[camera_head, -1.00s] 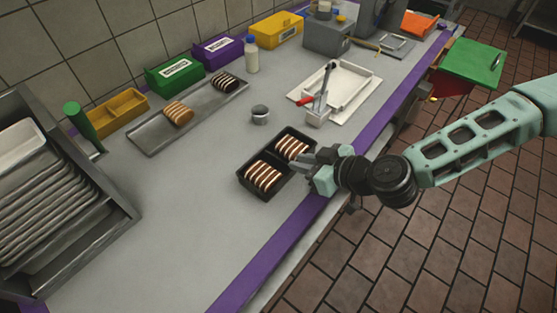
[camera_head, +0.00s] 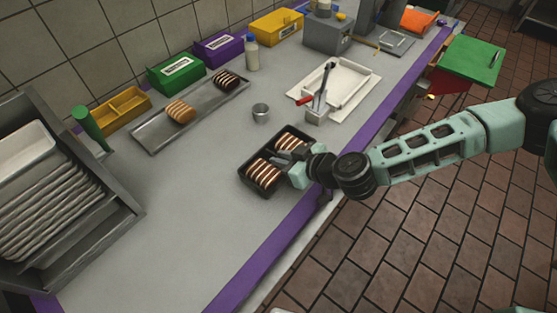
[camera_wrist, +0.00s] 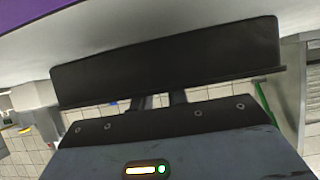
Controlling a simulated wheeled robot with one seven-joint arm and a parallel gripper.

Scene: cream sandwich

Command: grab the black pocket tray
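The black pocket tray (camera_head: 257,187) sits on the grey counter near its purple front edge, with striped, cream-filled pieces (camera_head: 263,173) in its two pockets. My gripper (camera_head: 283,157) reaches over the tray's right side, its fingers between the two rows of pieces near the divider. In the wrist view, the tray's dark outer wall (camera_wrist: 165,60) fills the middle, and two fingers (camera_wrist: 162,100) pass over its rim with a narrow gap between them. The fingertips are hidden behind the wall. I see no clear hold on the tray.
A small metal cup (camera_head: 261,113) stands behind the tray. A white tray with a lever tool (camera_head: 345,90) is at the right rear, and a metal tray (camera_head: 160,137) with two pieces lies at the left rear. A rack (camera_head: 60,210) stands far left. The front-left counter is clear.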

